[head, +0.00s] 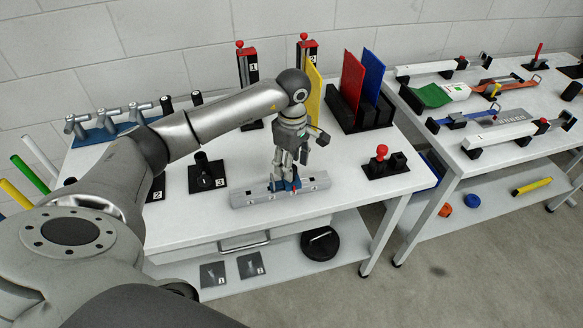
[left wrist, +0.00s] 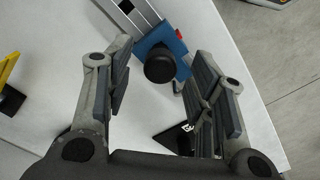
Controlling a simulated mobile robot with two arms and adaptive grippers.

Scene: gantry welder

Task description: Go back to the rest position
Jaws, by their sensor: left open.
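My left gripper (head: 287,172) points down over a grey rail (head: 316,183) near the front of the white table. Its fingers are open in the left wrist view (left wrist: 163,78). A blue block (left wrist: 155,38) with a round black knob (left wrist: 159,66) sits on the rail. The knob appears between the open fingers, with gaps at both sides. I cannot tell how high the fingers are above it. In the head view the gripper partly hides the blue block (head: 288,185). My right gripper is in neither view.
Behind the gripper stand a black rack (head: 362,113) with blue and red panels and a yellow panel (head: 314,92). A red-knobbed device (head: 380,158) is at the right, black post 3 (head: 205,172) at the left. A second table (head: 480,165) stands right. Bare tabletop surrounds the rail.

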